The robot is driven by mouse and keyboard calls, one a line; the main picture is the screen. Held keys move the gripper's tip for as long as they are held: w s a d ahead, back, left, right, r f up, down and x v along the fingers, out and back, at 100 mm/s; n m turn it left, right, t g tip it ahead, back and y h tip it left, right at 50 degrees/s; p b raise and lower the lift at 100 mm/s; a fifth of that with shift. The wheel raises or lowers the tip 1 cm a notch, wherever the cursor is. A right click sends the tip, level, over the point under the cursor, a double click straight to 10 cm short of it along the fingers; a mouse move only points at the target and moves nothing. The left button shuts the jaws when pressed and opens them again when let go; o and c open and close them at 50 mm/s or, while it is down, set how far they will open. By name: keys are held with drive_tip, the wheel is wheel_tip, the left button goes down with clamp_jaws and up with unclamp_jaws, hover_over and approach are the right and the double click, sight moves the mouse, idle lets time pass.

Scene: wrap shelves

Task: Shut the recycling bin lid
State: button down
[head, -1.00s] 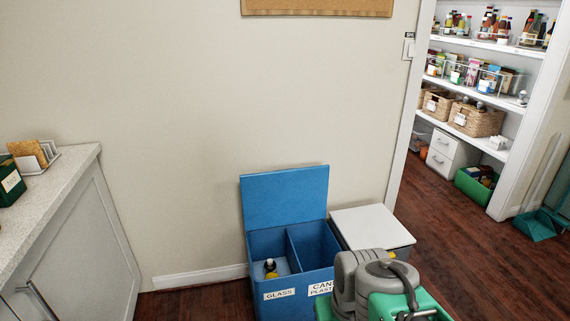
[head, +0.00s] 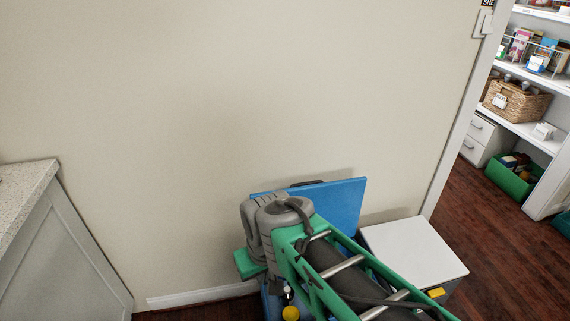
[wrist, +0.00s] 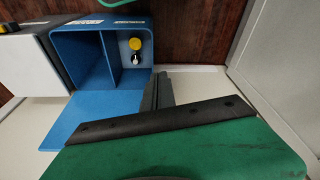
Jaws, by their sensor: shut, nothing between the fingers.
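The blue recycling bin (wrist: 84,62) has two open compartments in the wrist view. Its blue lid (head: 338,204) stands raised against the wall side in the head view, partly hidden by my arm; it also shows in the wrist view (wrist: 85,112). My gripper (wrist: 156,88) is shut and empty, its dark fingers beside the lid near the bin's back edge. I cannot tell whether they touch the lid. A bottle (wrist: 135,58) and a yellow item (wrist: 134,43) are in one compartment.
A white-topped bin (head: 415,250) stands right beside the recycling bin. A counter cabinet (head: 65,245) is at the left, and the wall is close behind the lid. A doorway to pantry shelves (head: 525,110) is at the right, with open floor before it.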

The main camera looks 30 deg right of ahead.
drive_tip(key=w+d+r+m+p, duration=0.15)
drive_tip(key=w+d+r, duration=0.3)
drive_tip(key=w, duration=0.55)
drive_tip(key=m+t+h+p, duration=0.2)
drive_tip(key=t+p, duration=0.1)
approach(313, 175)
drive_tip(key=s+r, duration=0.1)
drive_tip(key=s+a+r, duration=0.1)
drive_tip(key=shift+s+a+r+n, duration=0.15)
drive_tip(key=shift+s+a+n, duration=0.05)
drive_tip(key=shift+s+n, duration=0.05)
drive_tip(key=b+x, duration=0.1)
drive_tip(key=x, duration=0.8)
drive_tip(key=shift+w+f, duration=0.25)
drive_tip(key=shift+f, duration=0.1)
